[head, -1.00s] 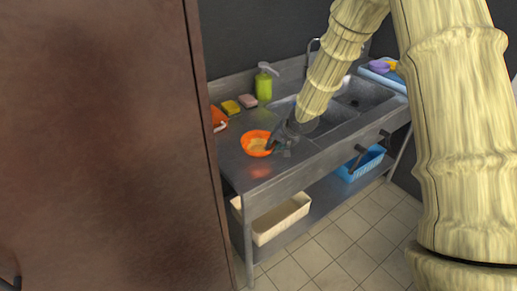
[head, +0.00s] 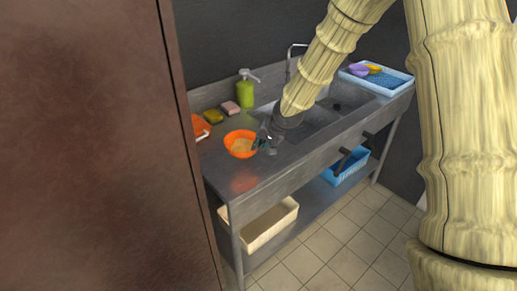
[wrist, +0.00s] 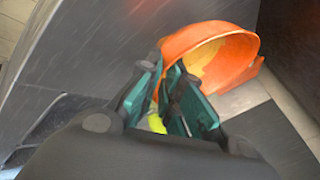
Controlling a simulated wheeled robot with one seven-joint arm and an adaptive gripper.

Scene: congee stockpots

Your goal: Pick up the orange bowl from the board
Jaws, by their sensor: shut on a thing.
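The orange bowl (head: 241,144) has a paler, yellowish inside. It hangs above the steel counter (head: 285,165), with its orange reflection on the metal below and apart from it. My gripper (head: 266,142) is at the bowl's right side in the head view, shut on its rim. In the wrist view the bowl (wrist: 245,62) is tilted in the picture, with its wall between the dark green finger pads of my gripper (wrist: 170,90). The pads hide part of the rim. I cannot make out a board under the bowl.
A green soap bottle (head: 246,91), a pink sponge (head: 230,107) and a yellow-green sponge (head: 213,116) stand behind the bowl. An orange thing (head: 200,127) is partly hidden by the brown panel (head: 85,140). Sinks and a blue tray (head: 390,82) with bowls lie right.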

